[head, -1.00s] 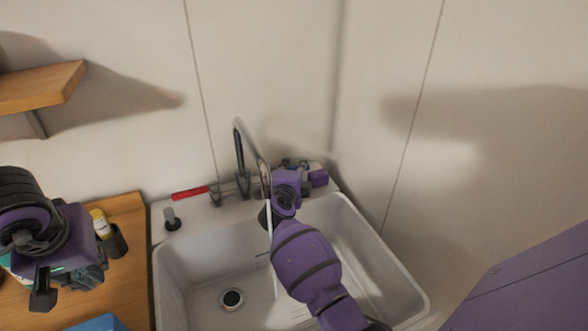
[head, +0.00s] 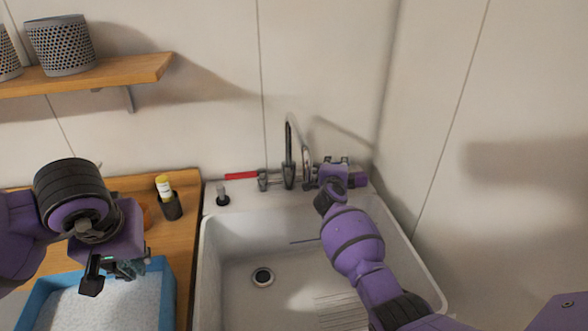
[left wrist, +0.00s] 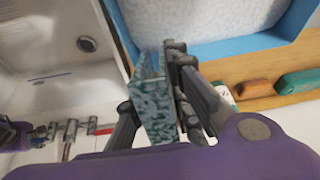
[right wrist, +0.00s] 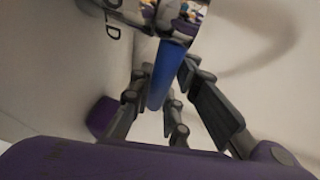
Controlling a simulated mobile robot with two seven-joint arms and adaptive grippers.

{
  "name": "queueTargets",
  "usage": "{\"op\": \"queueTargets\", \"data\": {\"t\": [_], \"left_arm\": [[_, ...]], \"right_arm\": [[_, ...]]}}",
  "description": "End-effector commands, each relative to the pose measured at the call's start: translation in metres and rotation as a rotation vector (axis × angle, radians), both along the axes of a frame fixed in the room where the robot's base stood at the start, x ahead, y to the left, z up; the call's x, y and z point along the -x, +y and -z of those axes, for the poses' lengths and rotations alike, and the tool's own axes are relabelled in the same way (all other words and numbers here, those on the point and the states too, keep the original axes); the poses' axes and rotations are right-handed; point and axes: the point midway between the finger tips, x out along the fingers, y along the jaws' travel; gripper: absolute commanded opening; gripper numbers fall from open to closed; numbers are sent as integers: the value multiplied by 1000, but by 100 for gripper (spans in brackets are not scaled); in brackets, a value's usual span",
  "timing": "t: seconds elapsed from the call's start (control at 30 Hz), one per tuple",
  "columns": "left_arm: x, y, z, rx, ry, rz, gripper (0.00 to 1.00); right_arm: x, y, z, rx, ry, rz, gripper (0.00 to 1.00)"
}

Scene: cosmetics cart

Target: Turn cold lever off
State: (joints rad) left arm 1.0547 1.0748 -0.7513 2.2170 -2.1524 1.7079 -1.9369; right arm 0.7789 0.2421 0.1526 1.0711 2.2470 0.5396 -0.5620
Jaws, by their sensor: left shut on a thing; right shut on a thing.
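The tap (head: 289,165) stands at the back of the white sink, with a tall curved metal spout. Its red lever (head: 242,176) points left along the wall. The blue lever (right wrist: 158,88) lies between the fingers of my right gripper (head: 333,170), which is shut on it at the tap's right side. In the head view the gripper hides this lever. My left gripper (left wrist: 150,82) is shut on a green marbled block (left wrist: 157,112) and holds it above the blue tray's edge, left of the sink.
The blue tray (head: 168,290) of white granules sits on the wooden counter (head: 190,196). A dark cup with a yellow-capped bottle (head: 164,186) stands behind. A purple block (head: 359,180) is right of the tap.

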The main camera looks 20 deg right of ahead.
Motion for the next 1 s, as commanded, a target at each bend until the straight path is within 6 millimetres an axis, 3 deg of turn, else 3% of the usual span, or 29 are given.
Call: {"op": "queueTargets", "data": {"t": [0.37,0.4,0.53,1.0], "left_arm": [[0,0,0,0,-1,0,0],[0,0,0,0,-1,0,0],[0,0,0,0,-1,0,0],[0,0,-1,0,-1,0,0]], "right_arm": [[-2,-2,1,-5,-1,-6,0],[-2,-2,1,-5,-1,-6,18],[-2,-2,1,-3,-1,-5,35],[6,1,-1,0,-2,-4,35]]}}
